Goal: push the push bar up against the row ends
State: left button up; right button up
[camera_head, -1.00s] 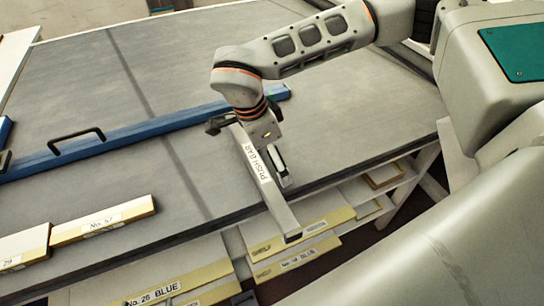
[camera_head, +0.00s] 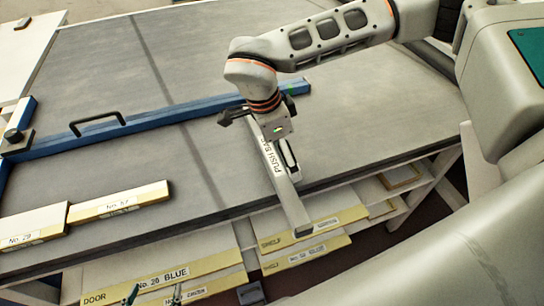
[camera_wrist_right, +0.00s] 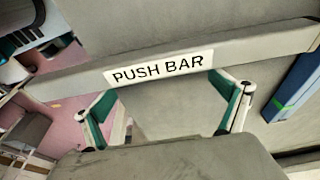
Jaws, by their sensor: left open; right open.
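The push bar (camera_head: 287,194) is a long grey bar with a white "PUSH BAR" label. It lies across the front edge of the grey table, its near end jutting out past the edge. My right gripper (camera_wrist_right: 163,90) is open at the bar, which crosses between and beyond its fingers in the right wrist view (camera_wrist_right: 240,50); I cannot tell if they touch it. In the head view its wrist hides the bar's far part. The row of yellow-edged boards, No. 57 (camera_head: 120,204) and No. 29 (camera_head: 33,226), lies left of the bar, with a gap. My left gripper (camera_head: 153,295) shows only its fingertips at the bottom edge, apart and empty.
A blue rail (camera_head: 160,118) with a black handle crosses the table (camera_head: 390,115) behind the boards. Shelves under the front edge hold several labelled boards (camera_head: 310,238), including No. 26 BLUE (camera_head: 165,283). The tabletop between the row and the bar is clear.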

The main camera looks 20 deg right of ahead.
aim_at(212, 180)
jog(key=shift+w+a+b, duration=0.15)
jog(key=shift+a+b, duration=0.25)
jog(key=shift+a, duration=2.65)
jog(key=shift+w+a+b, duration=0.2)
jog(key=shift+a+b, duration=0.2)
jog(key=shift+a, duration=2.65)
jog(key=shift+w+a+b, duration=0.15)
jog(key=shift+a+b, duration=0.25)
jog(key=shift+a, duration=2.65)
